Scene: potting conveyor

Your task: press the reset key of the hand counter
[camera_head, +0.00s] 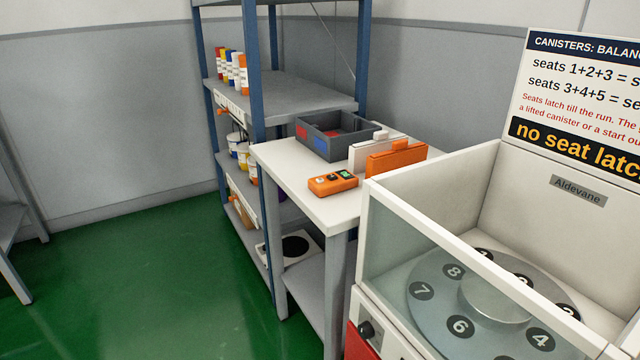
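The orange hand counter (333,182) lies on the white top of a small side table (300,200), near its front left edge. It has a small dark display and a few small keys on its upper face. A green key shows towards its right end. The keys are too small to tell which one is the reset key. Neither of my grippers is in view, and nothing touches the counter.
A blue-posted shelf rack (290,92) stands behind. A glass-fronted machine (410,235) with numbered seats is at right. Green floor (140,270) is clear at left.

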